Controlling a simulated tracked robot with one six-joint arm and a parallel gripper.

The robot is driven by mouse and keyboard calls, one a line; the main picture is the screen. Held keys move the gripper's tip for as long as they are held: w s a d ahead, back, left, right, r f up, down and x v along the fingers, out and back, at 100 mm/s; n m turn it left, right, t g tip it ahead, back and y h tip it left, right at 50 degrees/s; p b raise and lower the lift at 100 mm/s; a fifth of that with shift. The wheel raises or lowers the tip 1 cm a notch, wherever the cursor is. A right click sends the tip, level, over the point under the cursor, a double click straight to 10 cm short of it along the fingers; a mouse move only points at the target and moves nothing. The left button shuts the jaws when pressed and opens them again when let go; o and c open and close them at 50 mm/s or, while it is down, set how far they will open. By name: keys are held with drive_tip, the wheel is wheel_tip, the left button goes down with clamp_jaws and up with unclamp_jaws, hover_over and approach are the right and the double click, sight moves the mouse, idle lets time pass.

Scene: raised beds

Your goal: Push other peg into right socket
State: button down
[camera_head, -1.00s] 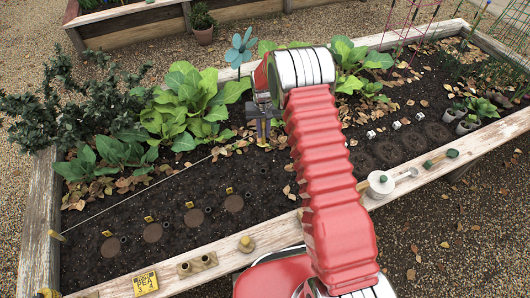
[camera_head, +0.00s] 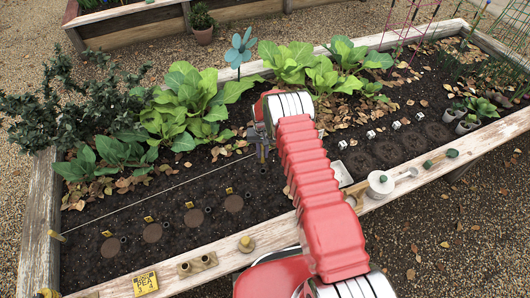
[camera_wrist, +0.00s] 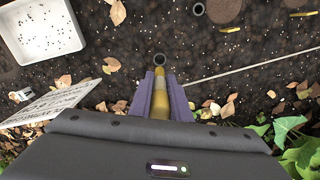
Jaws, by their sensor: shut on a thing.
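My gripper (camera_wrist: 161,95) is shut on a yellow peg (camera_wrist: 160,104) with a pale band, its purple fingers on either side. In the wrist view a dark round socket (camera_wrist: 159,60) lies at the peg's far end; I cannot tell whether the tip is over it or inside it. In the head view my gripper (camera_head: 262,152) is low over the soil in the middle of the bed, and the peg is barely visible. A pale string (camera_head: 160,192) runs from near my gripper to another yellow peg (camera_head: 57,236) at the bed's left end.
A white tray (camera_wrist: 38,30) lies on the soil to the left in the wrist view, with a pale lettered sign (camera_wrist: 62,104) below it. Leafy plants (camera_head: 190,105) stand behind my gripper. Brown discs (camera_head: 152,233) with yellow tags sit front left. A wooden rim (camera_head: 222,255) borders the front.

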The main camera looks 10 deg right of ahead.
sight(263, 160)
drive_tip(key=shift+f, duration=0.15)
drive_tip(key=shift+f, duration=2.7)
drive_tip(key=shift+s+f, duration=0.15)
drive_tip(key=shift+f, duration=2.1)
idle(0.8)
drive_tip(key=c, duration=1.6)
unclamp_jaws()
drive_tip(key=shift+o, duration=0.2)
